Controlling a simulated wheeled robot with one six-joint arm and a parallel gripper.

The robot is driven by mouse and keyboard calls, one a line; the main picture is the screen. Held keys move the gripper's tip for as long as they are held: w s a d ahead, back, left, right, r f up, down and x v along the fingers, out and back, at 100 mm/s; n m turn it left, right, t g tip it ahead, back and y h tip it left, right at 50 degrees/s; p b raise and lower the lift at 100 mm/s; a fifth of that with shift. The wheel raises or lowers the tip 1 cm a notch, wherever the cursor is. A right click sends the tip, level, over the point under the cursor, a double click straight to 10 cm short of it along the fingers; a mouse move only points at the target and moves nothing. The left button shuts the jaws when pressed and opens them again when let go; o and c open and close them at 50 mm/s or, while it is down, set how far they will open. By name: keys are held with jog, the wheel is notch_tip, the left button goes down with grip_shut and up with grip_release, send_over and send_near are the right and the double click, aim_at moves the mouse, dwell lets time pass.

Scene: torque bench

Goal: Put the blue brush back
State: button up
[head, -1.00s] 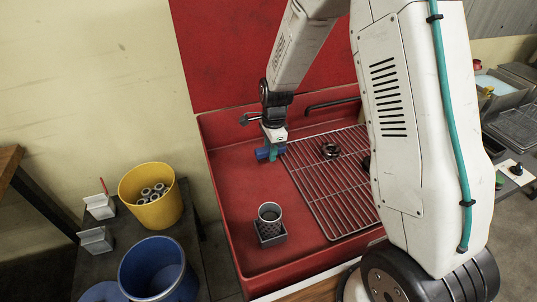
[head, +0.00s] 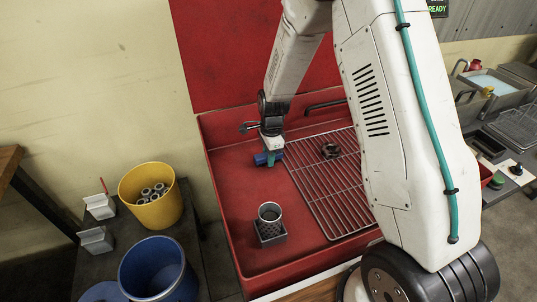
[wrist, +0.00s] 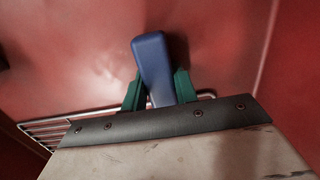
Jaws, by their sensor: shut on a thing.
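The blue brush (head: 262,158) is between the fingers of my gripper (head: 270,160), over the left back part of the red basin. In the wrist view, the brush's blue block-like end (wrist: 152,62) stands out between the two green fingers of my gripper (wrist: 158,90), which are shut on it. The rest of the brush is hidden behind the gripper body. I cannot tell whether the brush touches the basin floor.
The red basin (head: 232,208) has a wire rack (head: 318,190) on its right, with a dark round part (head: 331,150) on it. A mesh cup (head: 269,213) stands in a grey square holder (head: 270,238) at the basin's front. Yellow (head: 152,213) and blue (head: 140,262) buckets stand left, outside.

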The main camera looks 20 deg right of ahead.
jog(key=shift+f, duration=0.15)
jog(key=o, duration=0.9)
jog(key=s+d+r+n, duration=0.1)
jog(key=s+r+n, duration=0.15)
jog(key=r, duration=0.85)
jog(key=s+r+n, duration=0.2)
jog(key=s+r, duration=0.2)
jog(key=r, duration=0.7)
jog(key=shift+s+d+r+n+t+h, duration=0.3)
jog(key=shift+s+r+n, duration=1.7)
jog(key=shift+s, duration=2.6)
jog(key=shift+s+d+r+n+t+y, duration=0.1)
jog(key=shift+s+d+r+n, duration=0.3)
jog(key=shift+s+r+n, duration=2.9)
jog(key=shift+s+d+f+n+t+h, duration=0.3)
jog(key=shift+s+n, duration=1.15)
jog(key=shift+s, duration=4.45)
jog(key=shift+r, duration=0.15)
